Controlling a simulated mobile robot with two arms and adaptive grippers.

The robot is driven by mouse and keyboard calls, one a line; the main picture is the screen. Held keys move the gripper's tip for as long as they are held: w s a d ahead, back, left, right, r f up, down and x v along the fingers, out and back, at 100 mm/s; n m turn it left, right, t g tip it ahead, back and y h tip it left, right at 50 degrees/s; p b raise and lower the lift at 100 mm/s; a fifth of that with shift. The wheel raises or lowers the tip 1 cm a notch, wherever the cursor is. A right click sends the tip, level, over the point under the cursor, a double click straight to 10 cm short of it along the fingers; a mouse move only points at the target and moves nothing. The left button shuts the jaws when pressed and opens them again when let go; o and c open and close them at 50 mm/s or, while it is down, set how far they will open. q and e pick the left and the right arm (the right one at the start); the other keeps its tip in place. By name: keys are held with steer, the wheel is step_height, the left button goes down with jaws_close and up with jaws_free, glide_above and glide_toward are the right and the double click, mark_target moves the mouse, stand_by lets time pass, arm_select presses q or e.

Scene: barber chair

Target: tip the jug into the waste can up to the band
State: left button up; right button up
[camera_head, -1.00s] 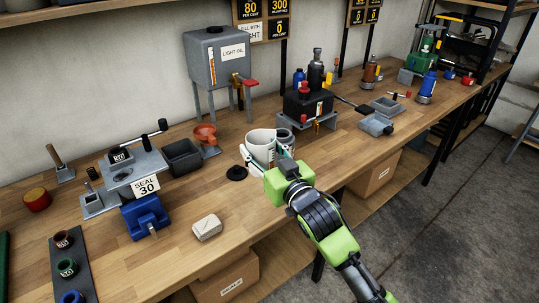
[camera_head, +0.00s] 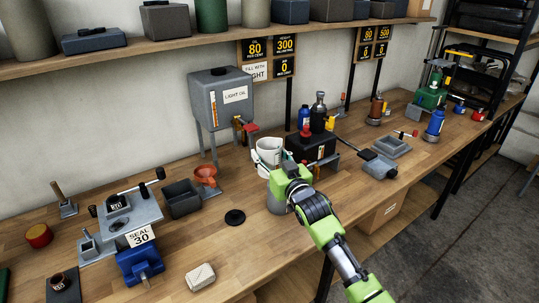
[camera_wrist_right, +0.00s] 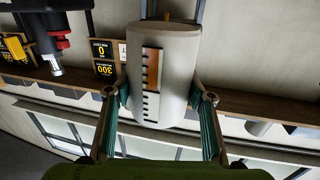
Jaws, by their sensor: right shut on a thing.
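The white jug (camera_head: 268,152) is held up above the bench in the head view and looks roughly upright. My right gripper (camera_head: 283,172) is shut on it. The jug also fills the middle of the right wrist view (camera_wrist_right: 165,60), between my right fingers (camera_wrist_right: 160,100). That view is upside down. A scale on the jug's side is partly orange and partly white. A grey can (camera_head: 277,203), seemingly the waste can, stands on the bench below the gripper. The gripper hides its top, and no band shows on it. My left gripper is out of view.
The light oil tank (camera_head: 222,100) stands behind, with an orange funnel (camera_head: 205,175) beside it. A black box with bottles (camera_head: 312,148) is close on the right of the jug. A black disc (camera_head: 235,217) lies on the bench. The bench front (camera_head: 245,260) is mostly clear.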

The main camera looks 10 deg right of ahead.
mark_target(267, 164)
steer(key=shift+f, duration=0.35)
steer(key=shift+s+a+f+m, duration=0.1)
steer(key=shift+a+f+m, duration=0.1)
steer(key=shift+f+m, duration=0.7)
steer(key=shift+a+r+m+g+p, duration=0.1)
steer(key=shift+m+g+p, duration=0.25)
steer(key=shift+p, duration=0.3)
steer(key=shift+m+p, duration=0.35)
steer(key=shift+f, duration=0.35)
steer(key=shift+a+r+m, duration=0.1)
steer(key=shift+m, duration=0.4)
steer(key=shift+s+p, duration=0.1)
steer(key=shift+p, duration=0.2)
